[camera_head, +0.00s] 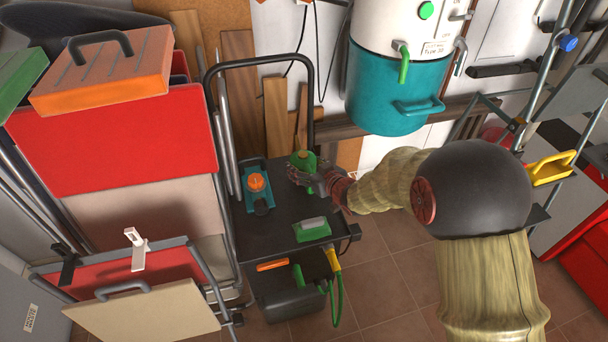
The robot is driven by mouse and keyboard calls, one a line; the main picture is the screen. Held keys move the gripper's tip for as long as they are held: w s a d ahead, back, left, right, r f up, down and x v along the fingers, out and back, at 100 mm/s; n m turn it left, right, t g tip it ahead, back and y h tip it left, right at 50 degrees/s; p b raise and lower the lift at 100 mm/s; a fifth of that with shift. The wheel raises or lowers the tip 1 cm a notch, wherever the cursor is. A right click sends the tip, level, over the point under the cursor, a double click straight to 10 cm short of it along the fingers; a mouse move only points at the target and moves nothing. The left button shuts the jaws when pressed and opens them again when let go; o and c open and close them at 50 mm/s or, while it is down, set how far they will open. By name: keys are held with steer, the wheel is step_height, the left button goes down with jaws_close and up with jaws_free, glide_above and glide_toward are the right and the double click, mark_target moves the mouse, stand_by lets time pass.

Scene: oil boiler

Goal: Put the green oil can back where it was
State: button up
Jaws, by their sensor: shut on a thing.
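The green oil can (301,158) stands out at the back right of the black cart top, with a brown upright part above it. My gripper (318,177) reaches in from the right and is shut on the can. The gripper hides the can's lower right part. I cannot tell whether the can's base touches the cart top (270,222).
A teal tool with an orange knob (256,183) sits left of the can on the cart. A green block-like item (313,229) lies in front. The cart's black handle (258,62) rises behind. A teal and white boiler (385,85) hangs at the back right.

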steer(key=shift+w+f+b, duration=0.15)
steer(key=shift+f+b, duration=0.3)
steer(key=shift+f, duration=1.15)
steer(key=shift+f, duration=0.2)
steer(key=o, duration=1.4)
steer(key=shift+c, duration=0.2)
steer(key=shift+o, duration=0.2)
steer(key=shift+r, duration=0.2)
steer(key=p+v, duration=0.3)
steer(key=v, duration=0.8)
steer(key=shift+s+d+r, duration=0.1)
steer(key=shift+s+d, duration=0.1)
steer(key=shift+s, duration=0.3)
